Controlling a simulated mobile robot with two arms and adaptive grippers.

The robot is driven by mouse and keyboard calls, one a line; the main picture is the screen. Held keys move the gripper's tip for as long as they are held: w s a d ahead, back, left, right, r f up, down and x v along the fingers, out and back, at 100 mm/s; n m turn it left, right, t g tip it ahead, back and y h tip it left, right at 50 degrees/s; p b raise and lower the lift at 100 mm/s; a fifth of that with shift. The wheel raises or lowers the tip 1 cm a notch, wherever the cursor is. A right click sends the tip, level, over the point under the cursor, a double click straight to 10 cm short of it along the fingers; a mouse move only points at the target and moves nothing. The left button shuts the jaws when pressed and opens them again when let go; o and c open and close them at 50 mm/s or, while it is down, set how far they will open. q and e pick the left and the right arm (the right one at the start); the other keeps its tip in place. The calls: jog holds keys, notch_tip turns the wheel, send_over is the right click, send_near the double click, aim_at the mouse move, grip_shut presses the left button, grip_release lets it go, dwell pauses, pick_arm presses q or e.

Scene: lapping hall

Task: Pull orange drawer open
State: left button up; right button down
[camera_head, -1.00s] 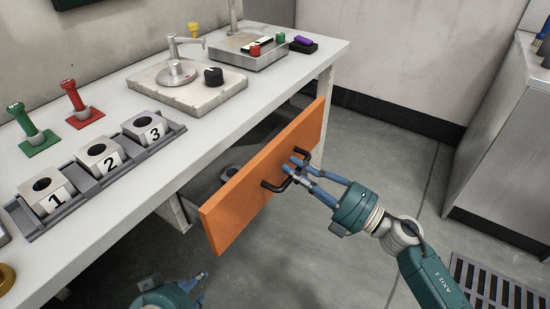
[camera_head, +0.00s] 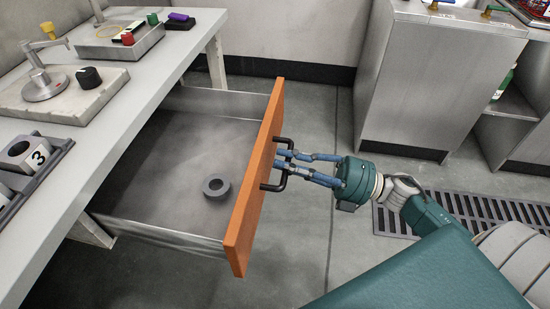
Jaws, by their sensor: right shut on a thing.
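The orange drawer front (camera_head: 258,180) stands well out from under the white bench. Behind it the grey metal drawer box (camera_head: 165,150) is open to view. A dark grey ring (camera_head: 216,187) lies on the drawer floor near the front. My right gripper (camera_head: 284,163) is shut on the black handle (camera_head: 286,178) on the outer face of the orange front. My right arm reaches in from the right. My left gripper is not in this view.
The white bench top (camera_head: 120,98) carries a stone base with a black knob (camera_head: 88,78), a metal tray (camera_head: 120,45) and a numbered block (camera_head: 36,155). A grey cabinet (camera_head: 425,85) stands at the back right. A floor grate (camera_head: 470,210) lies right of my gripper.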

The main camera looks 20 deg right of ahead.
jog(key=shift+s+f, duration=0.15)
jog(key=shift+f, duration=0.05)
jog(key=c, duration=1.7)
grip_release()
jog(key=shift+r, duration=0.1)
jog(key=v, duration=1.2)
